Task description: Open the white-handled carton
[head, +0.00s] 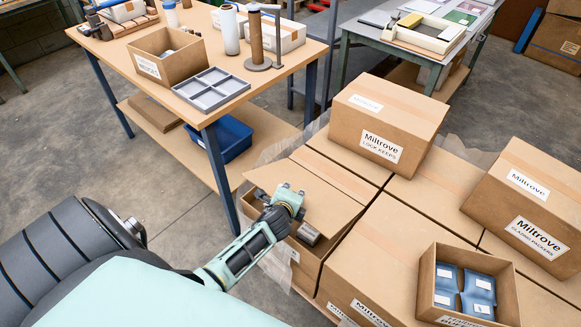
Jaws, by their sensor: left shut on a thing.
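The carton (278,241) stands at the near left corner of the carton stack. Its brown lid flap (325,203) is raised at the near edge, so a dark gap shows below it. A grey item (308,233) shows inside the carton through this gap. My left gripper (289,194) is at the raised lid's near left edge and is shut on the lid there. The white handle cannot be made out; the gripper covers that spot. My right gripper is not in view.
A closed Miltrove carton (385,128) stands behind, another (530,200) at right. An open box (432,290) of blue packs sits at front right. A workbench (195,92) with a grey divided tray (212,90) stands behind left. Bare floor (150,195) lies left of the stack.

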